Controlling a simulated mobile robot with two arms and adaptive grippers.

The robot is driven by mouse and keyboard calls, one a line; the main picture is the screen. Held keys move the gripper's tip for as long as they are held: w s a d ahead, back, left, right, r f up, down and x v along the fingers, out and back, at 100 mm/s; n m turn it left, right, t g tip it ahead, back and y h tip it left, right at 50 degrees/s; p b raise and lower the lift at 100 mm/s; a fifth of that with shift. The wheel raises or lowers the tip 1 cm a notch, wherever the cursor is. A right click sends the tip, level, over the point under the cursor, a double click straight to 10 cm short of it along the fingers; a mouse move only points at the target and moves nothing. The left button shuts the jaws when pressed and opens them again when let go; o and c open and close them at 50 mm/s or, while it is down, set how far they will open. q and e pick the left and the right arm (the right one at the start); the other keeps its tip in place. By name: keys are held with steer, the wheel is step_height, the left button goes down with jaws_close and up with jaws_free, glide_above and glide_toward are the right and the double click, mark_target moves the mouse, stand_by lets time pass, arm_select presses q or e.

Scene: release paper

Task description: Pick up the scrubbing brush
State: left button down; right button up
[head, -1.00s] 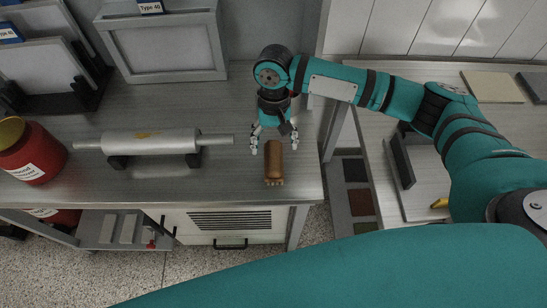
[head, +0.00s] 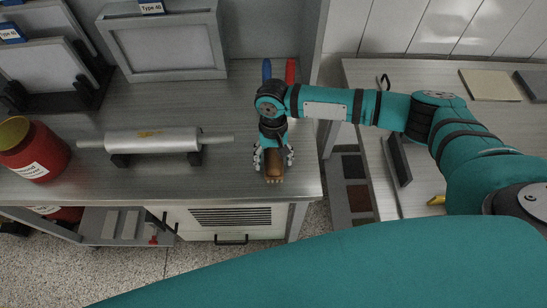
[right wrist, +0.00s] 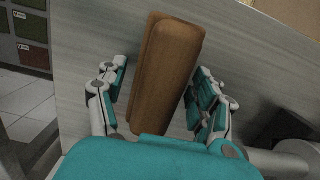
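The scrubbing brush (head: 274,172) has a brown wooden body and lies near the front edge of the metal worktop, its long side running front to back. My right gripper (head: 273,162) is over it, pointing down, and hides its far part in the head view. In the right wrist view the brush (right wrist: 168,70) lies between the two fingers of the gripper (right wrist: 162,100). The fingers are spread, one on each side, with a visible gap to the brush. My left gripper is not in view.
A metal roller (head: 152,141) on a dark stand lies left of the brush, and a red jar (head: 34,160) stands further left. Blue (head: 267,70) and red (head: 291,71) handles lie behind my arm. The worktop's front edge (head: 240,204) is close.

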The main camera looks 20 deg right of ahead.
mark_target(273, 154)
steer(key=c, duration=1.1)
steer(key=shift+r, duration=0.55)
step_height(273, 154, up, 2)
steer(key=shift+w+r+b, duration=0.1)
steer(key=shift+b, duration=0.5)
steer(key=s+a+b, duration=0.1)
steer(key=s+a, duration=0.1)
steer(key=a, duration=0.2)
steer(key=s+a+r+b, duration=0.1)
steer(key=s+a, duration=0.2)
steer(key=a, duration=0.2)
steer(key=s+a+b, duration=0.1)
steer(key=s+a, duration=0.1)
steer(key=a, duration=0.3)
steer(key=shift+s+a+r, duration=0.1)
steer(key=shift+s+r, duration=0.25)
steer(key=shift+r, duration=0.05)
